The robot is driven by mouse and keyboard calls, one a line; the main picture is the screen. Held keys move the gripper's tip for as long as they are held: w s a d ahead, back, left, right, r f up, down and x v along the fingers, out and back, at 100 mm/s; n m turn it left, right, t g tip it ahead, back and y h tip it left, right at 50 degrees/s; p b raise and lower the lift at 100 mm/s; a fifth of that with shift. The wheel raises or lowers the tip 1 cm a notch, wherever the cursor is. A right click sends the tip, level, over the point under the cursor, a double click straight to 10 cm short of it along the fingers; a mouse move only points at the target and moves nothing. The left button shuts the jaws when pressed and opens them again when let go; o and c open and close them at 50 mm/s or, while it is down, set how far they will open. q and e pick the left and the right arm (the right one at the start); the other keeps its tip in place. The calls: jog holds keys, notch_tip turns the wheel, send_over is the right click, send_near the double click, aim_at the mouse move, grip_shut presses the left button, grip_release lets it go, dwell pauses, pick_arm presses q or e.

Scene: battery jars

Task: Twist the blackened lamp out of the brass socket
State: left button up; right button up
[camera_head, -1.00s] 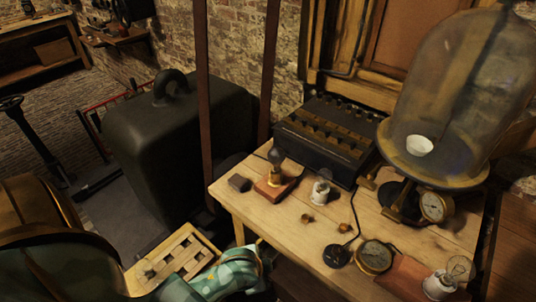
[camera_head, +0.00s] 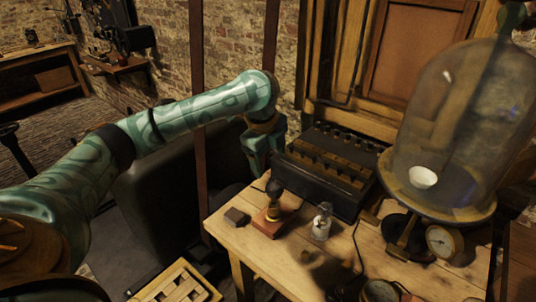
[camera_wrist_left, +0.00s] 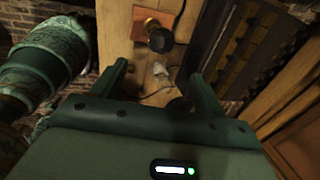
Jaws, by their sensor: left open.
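The blackened lamp (camera_head: 274,188) stands upright in the brass socket (camera_head: 273,211), on a small reddish wooden block (camera_head: 266,227) near the bench's left edge. My left gripper (camera_head: 262,168) is open and empty, behind and above the lamp and apart from it. In the left wrist view the dark lamp (camera_wrist_left: 158,39) and its brass socket (camera_wrist_left: 150,23) lie beyond the two spread fingers (camera_wrist_left: 158,72), above the gap between them. My right gripper does not show.
A clear lamp (camera_head: 322,221) stands right of the block, and a small dark block (camera_head: 237,216) lies left of it. Behind are a black battery box (camera_head: 325,170) and a large glass bell jar (camera_head: 450,125) with a gauge (camera_head: 440,241) below. A slatted wooden crate (camera_head: 165,290) is low at left.

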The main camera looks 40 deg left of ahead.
aim_at(276, 193)
pick_arm(q)
jog(key=b+x, duration=0.8)
jog(key=x, duration=0.8)
jog(key=shift+a, duration=0.15)
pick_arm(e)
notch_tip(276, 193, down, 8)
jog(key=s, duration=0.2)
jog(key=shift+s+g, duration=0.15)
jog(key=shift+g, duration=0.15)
